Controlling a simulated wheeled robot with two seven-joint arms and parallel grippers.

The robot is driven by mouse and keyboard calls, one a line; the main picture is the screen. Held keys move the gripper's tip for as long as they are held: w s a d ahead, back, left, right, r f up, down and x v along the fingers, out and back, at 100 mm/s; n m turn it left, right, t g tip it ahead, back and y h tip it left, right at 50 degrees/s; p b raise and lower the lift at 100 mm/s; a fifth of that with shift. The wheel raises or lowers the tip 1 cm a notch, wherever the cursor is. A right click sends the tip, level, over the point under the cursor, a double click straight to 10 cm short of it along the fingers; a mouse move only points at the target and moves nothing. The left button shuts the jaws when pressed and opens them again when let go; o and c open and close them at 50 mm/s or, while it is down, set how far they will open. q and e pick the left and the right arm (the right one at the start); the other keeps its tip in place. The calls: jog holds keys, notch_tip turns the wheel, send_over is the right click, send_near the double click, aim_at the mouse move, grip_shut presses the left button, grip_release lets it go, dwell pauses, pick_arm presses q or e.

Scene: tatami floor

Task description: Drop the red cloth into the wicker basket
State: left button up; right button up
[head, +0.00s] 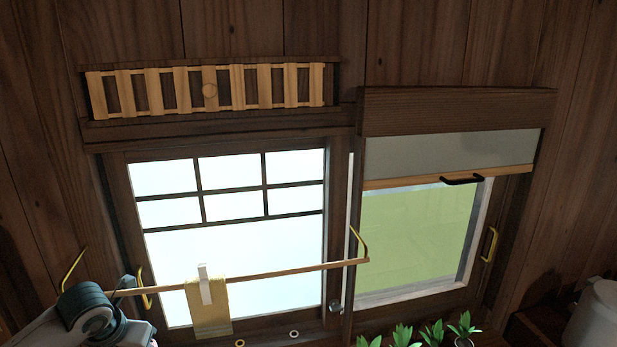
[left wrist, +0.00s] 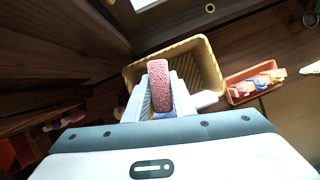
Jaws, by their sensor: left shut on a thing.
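The red cloth (left wrist: 159,78), pinkish and rough-textured, is a narrow folded strip in the left wrist view. My left gripper (left wrist: 161,100) is shut on it, with a pale finger on each side. The yellowish wicker basket (left wrist: 207,62) lies behind the cloth in that view, its opening facing me. The cloth appears over the basket's opening; how high above it I cannot tell. The fingers hide part of the basket's near side. In the head view my left arm comes in at the lower left, and neither the basket nor the red cloth shows. My right gripper is not in view.
A reddish tray (left wrist: 242,92) with colourful items stands right of the basket. In the head view, a wooden rod (head: 300,268) with a pegged yellow cloth (head: 209,318) crosses before the window. Several green plants (head: 432,331) and a pale pot (head: 597,318) are at lower right.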

pick_arm(q)
jog(key=shift+w+d, duration=0.1)
jog(key=shift+d, duration=0.35)
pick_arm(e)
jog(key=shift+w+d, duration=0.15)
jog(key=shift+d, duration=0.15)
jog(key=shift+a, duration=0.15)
pick_arm(q)
jog(key=shift+f, duration=0.1)
jog(key=shift+f, duration=2.95)
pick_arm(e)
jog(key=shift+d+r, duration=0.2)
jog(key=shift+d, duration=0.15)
